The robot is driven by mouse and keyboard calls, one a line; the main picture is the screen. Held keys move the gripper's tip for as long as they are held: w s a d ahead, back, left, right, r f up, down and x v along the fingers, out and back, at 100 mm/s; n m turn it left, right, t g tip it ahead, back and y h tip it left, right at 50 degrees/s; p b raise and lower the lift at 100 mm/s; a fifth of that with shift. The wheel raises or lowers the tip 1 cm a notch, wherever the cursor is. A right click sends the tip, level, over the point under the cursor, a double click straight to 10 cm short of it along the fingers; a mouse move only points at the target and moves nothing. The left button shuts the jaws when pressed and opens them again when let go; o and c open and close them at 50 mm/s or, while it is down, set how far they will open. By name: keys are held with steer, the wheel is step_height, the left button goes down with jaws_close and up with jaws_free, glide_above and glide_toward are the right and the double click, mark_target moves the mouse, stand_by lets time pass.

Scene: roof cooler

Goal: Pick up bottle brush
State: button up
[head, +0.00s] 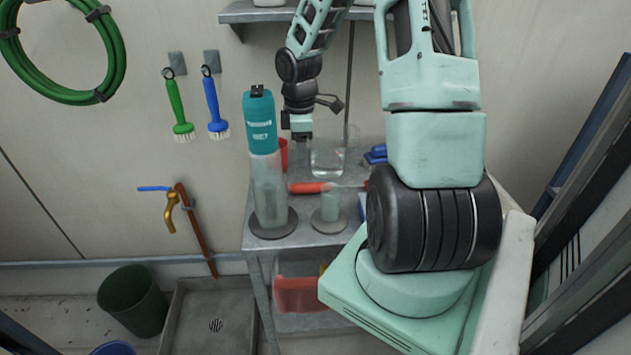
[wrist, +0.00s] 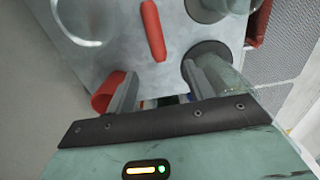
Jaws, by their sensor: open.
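No bottle brush can be made out with certainty. A red-orange elongated object (head: 310,187) lies on the grey metal table; it also shows in the wrist view (wrist: 152,30), ahead of the fingers. Two brushes hang on the wall, a green one (head: 174,104) and a blue one (head: 212,103), bristles down. My gripper (head: 302,152) points down above the table, right of the tall teal-topped bottle (head: 262,125). In the wrist view my gripper (wrist: 165,88) is open, with nothing seen held between the fingers. A red cup (wrist: 104,94) is beside the left finger.
The tall bottle and a small clear cup (head: 330,203) stand on dark round bases on the table (head: 300,238). A clear glass vessel (head: 328,158) stands behind. A shelf (head: 265,14) is above. A green bin (head: 133,300) and a floor basin (head: 212,318) are lower left.

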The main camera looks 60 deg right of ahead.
glide_above(304, 184)
steer(key=f, duration=0.6)
steer(key=shift+w+a+f, duration=0.15)
steer(key=shift+a+f, duration=0.15)
steer(key=shift+f, duration=0.05)
steer(key=shift+d+f, duration=0.2)
steer(key=shift+f, duration=1.15)
steer(key=shift+d+f, duration=0.15)
steer(key=shift+f, duration=1.15)
steer(key=shift+s, duration=0.2)
steer(key=c, duration=1.1)
